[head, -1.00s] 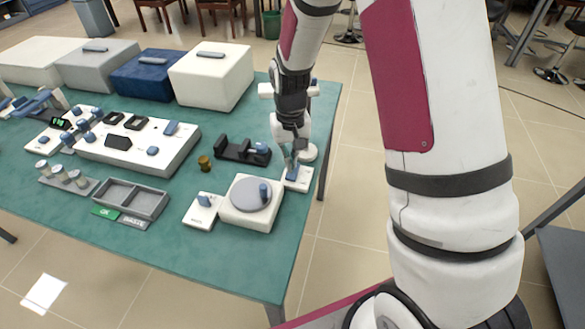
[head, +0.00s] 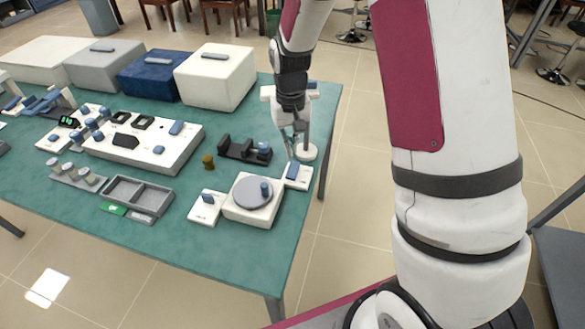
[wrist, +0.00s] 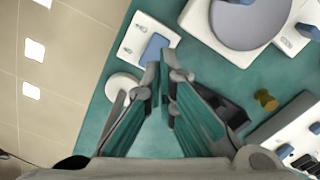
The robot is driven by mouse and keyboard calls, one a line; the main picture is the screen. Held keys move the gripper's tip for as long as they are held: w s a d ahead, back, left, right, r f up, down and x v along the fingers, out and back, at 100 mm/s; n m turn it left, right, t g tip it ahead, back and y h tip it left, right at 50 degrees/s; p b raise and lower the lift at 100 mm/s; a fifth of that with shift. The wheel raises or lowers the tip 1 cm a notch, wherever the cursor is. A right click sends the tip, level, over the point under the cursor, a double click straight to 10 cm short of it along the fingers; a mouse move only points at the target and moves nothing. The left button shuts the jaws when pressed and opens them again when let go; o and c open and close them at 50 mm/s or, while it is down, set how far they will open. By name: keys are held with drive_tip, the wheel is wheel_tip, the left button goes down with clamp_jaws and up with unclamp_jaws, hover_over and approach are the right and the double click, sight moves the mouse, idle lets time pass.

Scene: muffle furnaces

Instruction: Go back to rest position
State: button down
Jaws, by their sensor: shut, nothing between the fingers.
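My gripper (head: 292,153) is at the right end of the green table (head: 150,238), just above and behind a small white block with a blue top (head: 297,177). In the wrist view my gripper (wrist: 160,72) has its fingertips together, with nothing between them. The fingertips overlap the edge of the blue part (wrist: 155,46) of that white block in the picture. I cannot tell whether they touch it.
A white unit with a round grey plate (head: 252,200) stands in front of my gripper. A black holder (head: 243,150) and a small brass piece (head: 208,162) lie to the left. Several box-shaped furnaces, one white (head: 216,76), line the back. Open floor lies right of the table.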

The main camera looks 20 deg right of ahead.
drive_tip(key=s+r+t, duration=0.1)
drive_tip(key=s+r, duration=0.4)
drive_tip(key=r, duration=0.4)
drive_tip(key=s+r+t, duration=0.1)
drive_tip(key=s+r, duration=0.4)
drive_tip(key=r, duration=0.3)
drive_tip(key=s+r+t, duration=0.1)
drive_tip(key=s+r, duration=0.1)
drive_tip(key=s, duration=0.3)
drive_tip(key=s+r+t, duration=0.1)
drive_tip(key=s+r, duration=0.1)
drive_tip(key=s, duration=0.3)
drive_tip(key=s+r+n, duration=0.1)
drive_tip(key=s+r, duration=0.1)
drive_tip(key=s, duration=0.3)
drive_tip(key=shift+s+d+r+t, duration=0.15)
drive_tip(key=shift+s+r+t, duration=0.15)
drive_tip(key=shift+s+t, duration=0.1)
